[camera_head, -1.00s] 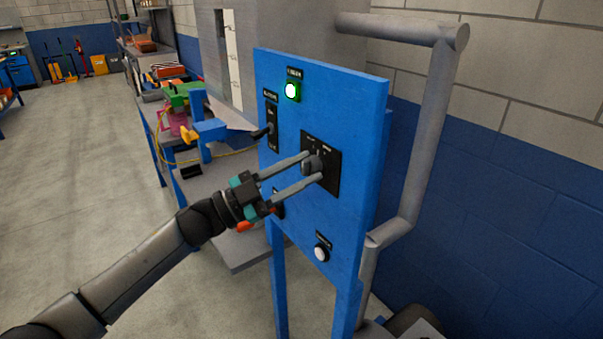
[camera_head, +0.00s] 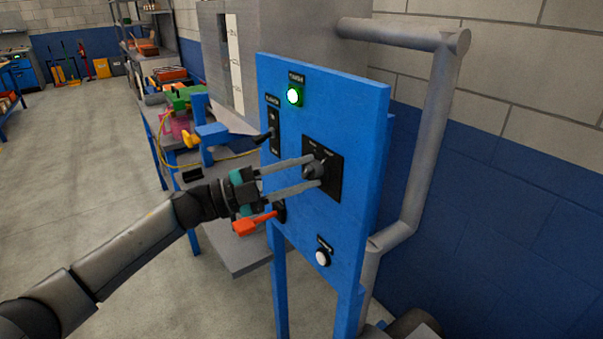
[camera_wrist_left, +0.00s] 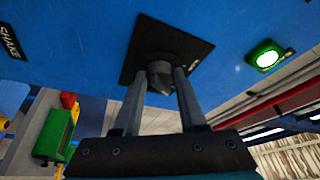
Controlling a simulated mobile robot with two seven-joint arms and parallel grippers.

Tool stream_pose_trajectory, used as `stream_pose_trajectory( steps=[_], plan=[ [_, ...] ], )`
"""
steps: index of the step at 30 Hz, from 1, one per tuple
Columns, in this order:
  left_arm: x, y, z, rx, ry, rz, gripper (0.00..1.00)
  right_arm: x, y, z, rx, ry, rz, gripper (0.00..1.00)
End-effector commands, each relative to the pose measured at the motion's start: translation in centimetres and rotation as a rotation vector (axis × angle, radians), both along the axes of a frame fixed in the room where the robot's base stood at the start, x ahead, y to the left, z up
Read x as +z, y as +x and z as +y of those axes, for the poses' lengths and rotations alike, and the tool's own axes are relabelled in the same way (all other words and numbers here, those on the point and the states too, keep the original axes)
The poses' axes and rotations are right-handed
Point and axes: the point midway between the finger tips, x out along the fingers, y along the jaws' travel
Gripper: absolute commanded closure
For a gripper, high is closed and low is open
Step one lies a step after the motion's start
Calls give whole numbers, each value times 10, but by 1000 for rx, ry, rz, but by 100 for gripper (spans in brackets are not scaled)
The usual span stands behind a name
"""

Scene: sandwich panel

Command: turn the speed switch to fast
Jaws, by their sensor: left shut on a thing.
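The speed switch (camera_head: 315,169) is a dark rotary knob on a black square plate (camera_head: 333,181) on the blue panel (camera_head: 330,95). My left gripper (camera_head: 311,172) reaches in from the left and its two long grey fingers are shut on the knob. In the left wrist view the knob (camera_wrist_left: 160,72) sits between the fingertips, in front of its black plate (camera_wrist_left: 190,50). The plate's lettering is too small to read. My right gripper is in neither view.
The panel also carries a lit green lamp (camera_head: 294,96), a black lever switch (camera_head: 272,133), a red-handled control (camera_head: 252,225) and a white button (camera_head: 322,258). A grey pipe (camera_head: 425,150) stands right of the panel.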

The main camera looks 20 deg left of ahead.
Motion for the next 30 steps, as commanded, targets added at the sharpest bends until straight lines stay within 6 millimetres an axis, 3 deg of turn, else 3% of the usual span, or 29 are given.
stream_pose_trajectory(
  steps=[7, 8, 15, 24, 30],
  plan=[
    [0, 0, 0, 1, 4, -3, 100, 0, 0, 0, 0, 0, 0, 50],
    [0, 0, 0, 1, 4, -3, 57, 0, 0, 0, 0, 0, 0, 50],
    [0, 0, 0, 1, 2, -2, 30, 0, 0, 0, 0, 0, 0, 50],
    [-1, -1, 2, 1, 1, 0, 29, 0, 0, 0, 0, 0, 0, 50],
    [-7, -14, 23, 3, 4, 2, 29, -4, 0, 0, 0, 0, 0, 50]
  ],
)
